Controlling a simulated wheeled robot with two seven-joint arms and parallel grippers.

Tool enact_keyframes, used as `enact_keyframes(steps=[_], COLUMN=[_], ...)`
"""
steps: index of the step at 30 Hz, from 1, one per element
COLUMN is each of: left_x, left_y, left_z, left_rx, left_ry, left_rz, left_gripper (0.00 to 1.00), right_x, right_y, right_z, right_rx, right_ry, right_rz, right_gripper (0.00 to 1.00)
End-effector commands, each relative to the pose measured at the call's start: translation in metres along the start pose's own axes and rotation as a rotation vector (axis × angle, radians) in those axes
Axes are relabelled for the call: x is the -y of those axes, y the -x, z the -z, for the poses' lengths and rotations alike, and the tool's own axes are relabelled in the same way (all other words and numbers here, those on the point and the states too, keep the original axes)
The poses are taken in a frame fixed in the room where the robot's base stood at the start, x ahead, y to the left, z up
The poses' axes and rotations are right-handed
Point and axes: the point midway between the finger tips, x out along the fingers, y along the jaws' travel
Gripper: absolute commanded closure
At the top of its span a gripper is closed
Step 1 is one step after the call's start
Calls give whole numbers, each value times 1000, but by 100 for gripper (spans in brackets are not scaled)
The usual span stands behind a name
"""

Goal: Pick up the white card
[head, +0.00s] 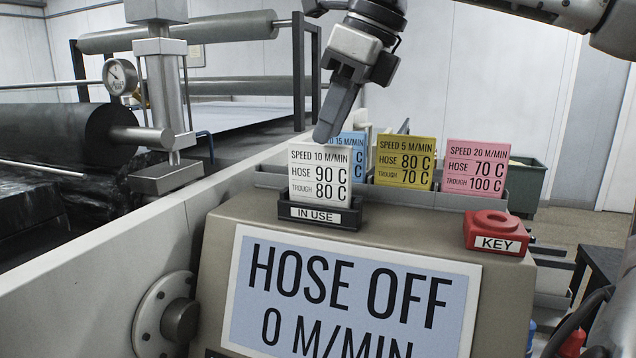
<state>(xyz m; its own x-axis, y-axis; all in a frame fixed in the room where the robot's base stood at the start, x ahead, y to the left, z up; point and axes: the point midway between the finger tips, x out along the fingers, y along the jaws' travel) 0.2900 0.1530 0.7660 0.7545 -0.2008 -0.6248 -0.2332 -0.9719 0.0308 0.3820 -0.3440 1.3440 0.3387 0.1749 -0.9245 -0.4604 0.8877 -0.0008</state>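The white card (319,177) reads "SPEED 10 M/MIN, HOSE 90 C, TROUGH 80 C". It stands upright in a dark holder labelled "IN USE" (319,217) on top of the console. My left gripper is not in view.
Blue (353,150), yellow (404,162) and pink (475,168) cards stand in a rack behind. A red block labelled "KEY" (495,232) sits to the right. The console display (350,295) reads "HOSE OFF 0 M/MIN". Rollers (60,138) and a gauge (119,77) are at left.

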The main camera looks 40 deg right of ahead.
Motion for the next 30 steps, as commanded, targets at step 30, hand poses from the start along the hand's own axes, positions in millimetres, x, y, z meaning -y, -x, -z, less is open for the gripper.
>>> enact_keyframes(steps=[30], left_x=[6], left_y=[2], left_z=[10], left_rx=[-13], left_ry=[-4], left_rz=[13], left_gripper=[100], right_x=[0], right_y=[-67], right_z=[2], right_rx=[2], right_ry=[-2], right_rz=[0], right_gripper=[100])
